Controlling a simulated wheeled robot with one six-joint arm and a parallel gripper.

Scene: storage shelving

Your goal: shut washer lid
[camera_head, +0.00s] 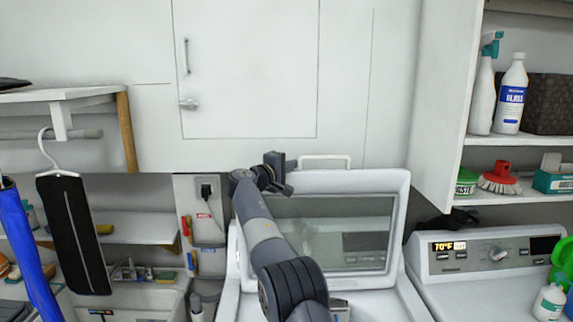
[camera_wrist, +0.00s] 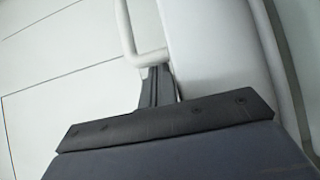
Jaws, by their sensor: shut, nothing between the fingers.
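The washer lid (camera_head: 372,184) stands raised, with a white frame around a dark glass window (camera_head: 335,245). A white bar handle (camera_head: 326,157) runs along its top edge. The white washer (camera_head: 395,298) is below it, partly hidden by my arm. My gripper (camera_head: 280,168) is shut and empty at the lid's upper left corner, just left of the handle. In the wrist view my gripper's fingers (camera_wrist: 157,85) are close to the base of the handle (camera_wrist: 126,35) and the lid's edge (camera_wrist: 215,45). Whether they touch the lid, I cannot tell.
A second machine (camera_head: 470,262) with a control panel stands at the right. An open white cabinet door (camera_head: 440,110) is beside shelves with bottles (camera_head: 512,95). A black hanging garment (camera_head: 72,235) is at the left. The wall cabinet (camera_head: 250,75) is behind my gripper.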

